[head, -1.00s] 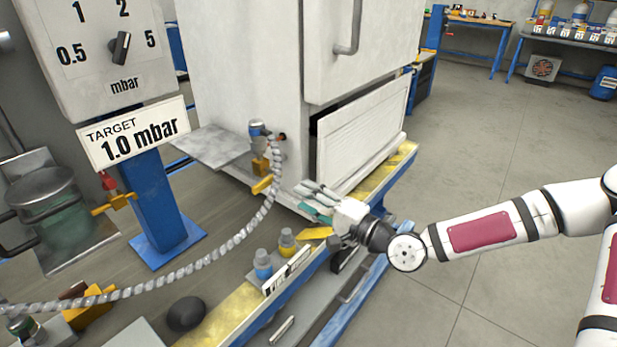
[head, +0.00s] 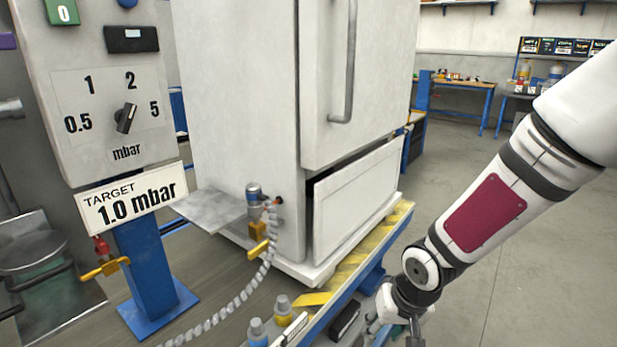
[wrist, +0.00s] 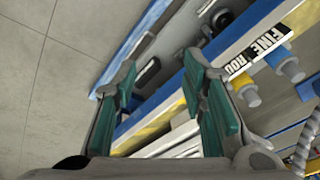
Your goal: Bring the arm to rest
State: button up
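My gripper (wrist: 165,95) is open in the wrist view, its two green-padded fingers apart with nothing held between them. Past the fingers lie the blue and yellow edge of the station and the grey floor. In the head view my arm comes down from the upper right to the wrist near the bottom edge, in front of the station's right side. The fingers are mostly cut off there.
A white cabinet (head: 245,110) with a tilted lower panel (head: 355,200) stands on the station. A control box with a dial (head: 125,118) and a target sign (head: 130,198) is at left. A ribbed hose (head: 240,298) runs from a valve (head: 253,195). Open floor (head: 520,250) lies at right.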

jog(key=s+d+r+g+h, duration=0.1)
jog(key=s+d+r+h, duration=0.45)
jog(key=s+r, duration=0.75)
jog(key=s+a+r+g+y, duration=0.1)
jog(key=s+r+y, duration=0.1)
jog(key=s+r, duration=0.35)
jog(key=s+r+y, duration=0.2)
jog(key=s, duration=0.7)
notch_tip(320, 180, up, 26)
jog(key=t+p, duration=0.3)
jog(key=p, duration=2)
jog(key=shift+s+f+p, duration=0.2)
jog(key=shift+s+p, duration=0.05)
jog(key=shift+p, duration=0.1)
